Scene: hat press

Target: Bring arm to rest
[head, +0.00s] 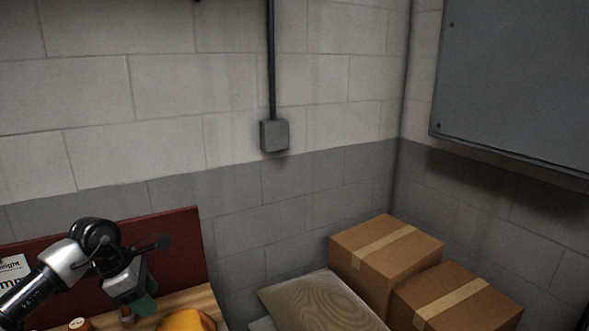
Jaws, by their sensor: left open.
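My left arm comes in from the lower left, and its left gripper (139,297) hangs over the wooden table (190,297), in front of the red panel. The gripper is open, and I see nothing held in it. A green part shows at its lower right side; I cannot tell whether it belongs to the gripper. A yellow rounded object (187,320), perhaps a hat, lies on the table to the right of the gripper and is cut off by the bottom edge. My right gripper is out of view.
A dark red panel (181,248) stands behind the table. Small bottles or jars (127,316) stand near the gripper. Cardboard boxes (386,255) and a pale sack (322,302) are at the lower right. A grey cabinet (515,80) hangs at the upper right.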

